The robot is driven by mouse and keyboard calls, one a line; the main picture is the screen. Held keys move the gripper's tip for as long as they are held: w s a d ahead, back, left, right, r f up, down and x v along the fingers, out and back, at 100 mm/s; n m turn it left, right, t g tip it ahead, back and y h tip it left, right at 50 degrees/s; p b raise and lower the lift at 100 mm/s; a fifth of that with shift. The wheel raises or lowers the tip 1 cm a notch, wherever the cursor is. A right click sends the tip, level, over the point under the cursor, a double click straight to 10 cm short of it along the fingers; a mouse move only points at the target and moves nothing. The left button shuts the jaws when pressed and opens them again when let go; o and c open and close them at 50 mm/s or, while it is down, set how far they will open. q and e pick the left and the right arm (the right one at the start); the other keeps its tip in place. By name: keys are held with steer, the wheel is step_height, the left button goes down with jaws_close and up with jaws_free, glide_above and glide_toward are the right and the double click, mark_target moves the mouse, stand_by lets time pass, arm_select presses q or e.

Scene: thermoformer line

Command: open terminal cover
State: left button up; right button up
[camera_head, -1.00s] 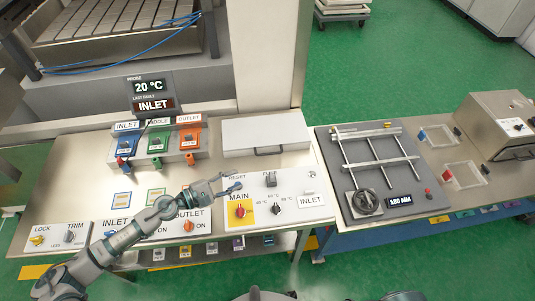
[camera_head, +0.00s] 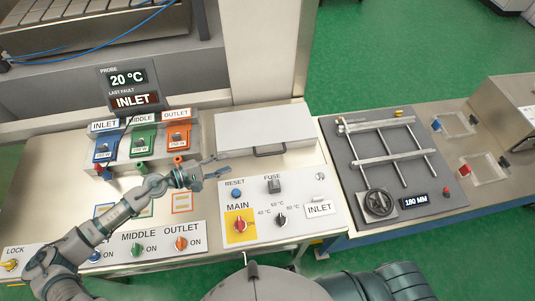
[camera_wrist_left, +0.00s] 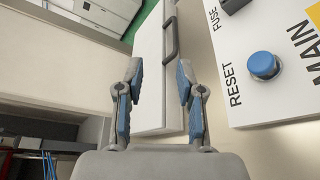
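The terminal cover appears to be the white box lid (camera_head: 262,129) with a dark bar handle (camera_head: 283,149) on its front edge; it lies closed at the back of the bench. In the left wrist view the white lid (camera_wrist_left: 150,75) and its handle (camera_wrist_left: 171,40) lie ahead, beyond the fingers. My left gripper (camera_head: 218,167) is at the lid's front left corner, apart from the handle. In the left wrist view the gripper (camera_wrist_left: 158,95) is open and empty, its blue-padded fingers spread. My right gripper is not visible; a dark arm part of mine shows at the bottom.
The control panel with the RESET button (camera_head: 236,193), FUSE (camera_head: 274,185) and MAIN switch (camera_head: 240,225) lies in front of the lid. Connector blocks INLET (camera_head: 103,146), MIDDLE (camera_head: 142,142) and OUTLET (camera_head: 177,136) stand left. A clamp frame plate (camera_head: 350,205) stands right.

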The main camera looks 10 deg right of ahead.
arm_select(q)
step_height(320, 180, down, 4)
steer(key=b, duration=0.2)
steer(key=shift+s+b, duration=0.1)
steer(key=shift+b, duration=0.3)
steer(key=shift+f, duration=0.15)
steer(key=shift+w+d, duration=0.25)
steer(key=shift+w, duration=0.05)
steer(key=p, duration=0.2)
glide_toward(268, 155)
steer(key=shift+d, duration=0.2)
steer(key=p+x, duration=0.1)
steer(key=x, duration=0.9)
steer(key=shift+f, duration=0.15)
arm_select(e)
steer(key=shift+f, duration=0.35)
arm_select(q)
jaws_close()
